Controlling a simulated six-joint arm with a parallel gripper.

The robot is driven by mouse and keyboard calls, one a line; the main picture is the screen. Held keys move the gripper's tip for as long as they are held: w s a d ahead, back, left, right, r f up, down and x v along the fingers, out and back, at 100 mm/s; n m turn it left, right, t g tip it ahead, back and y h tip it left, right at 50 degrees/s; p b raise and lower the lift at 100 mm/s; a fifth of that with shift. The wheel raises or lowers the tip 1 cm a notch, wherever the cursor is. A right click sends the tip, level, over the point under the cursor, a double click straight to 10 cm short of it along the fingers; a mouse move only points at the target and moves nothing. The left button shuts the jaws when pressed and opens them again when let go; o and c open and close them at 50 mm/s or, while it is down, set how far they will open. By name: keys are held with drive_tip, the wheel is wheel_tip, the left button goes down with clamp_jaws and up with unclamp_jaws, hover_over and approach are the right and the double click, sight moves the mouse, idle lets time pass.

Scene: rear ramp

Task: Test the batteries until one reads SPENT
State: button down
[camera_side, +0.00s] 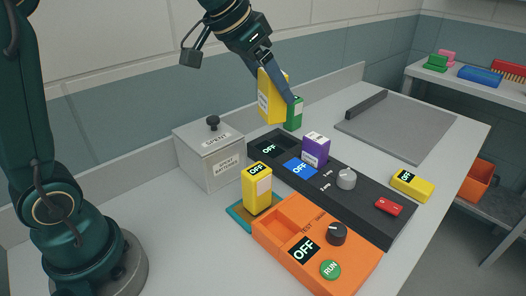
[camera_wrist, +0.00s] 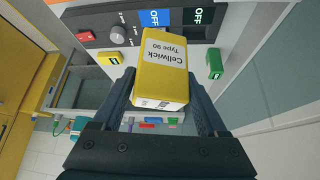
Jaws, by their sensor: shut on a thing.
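My gripper (camera_side: 279,92) is shut on a yellow battery (camera_side: 268,98), held above the counter behind the black unit. In the wrist view the battery (camera_wrist: 163,72) sits between both fingers (camera_wrist: 160,80), its label reading "Cellwick Type 90". An orange tester (camera_side: 343,267) has an empty-looking recess, a dark knob, a green RUN button and a screen reading OFF. A purple battery (camera_side: 317,148) stands on the black unit (camera_side: 372,208).
A grey lidded box (camera_side: 208,160) marked SPENT stands left. A yellow block (camera_side: 256,192) with an OFF screen stands on a teal base by the tester. Another yellow OFF block (camera_side: 412,186) lies right of the black unit.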

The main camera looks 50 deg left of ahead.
drive_tip(key=s+a+n+y, duration=0.1)
drive_tip(key=s+a+n, duration=0.2)
drive_tip(key=s+a, duration=0.1)
drive_tip(key=w+a+f, duration=0.1)
drive_tip(key=w+f, duration=0.2)
drive_tip(key=w, duration=0.4)
drive_tip(key=w+a+f+n+y, duration=0.1)
drive_tip(key=w+f, duration=0.3)
drive_tip(key=w, duration=0.4)
drive_tip(key=shift+w+a, duration=0.25)
drive_tip(key=shift+a, duration=0.25)
drive_tip(key=shift+m+h, duration=0.3)
drive_tip(key=shift+m, duration=0.4)
drive_tip(key=shift+f, duration=2.85)
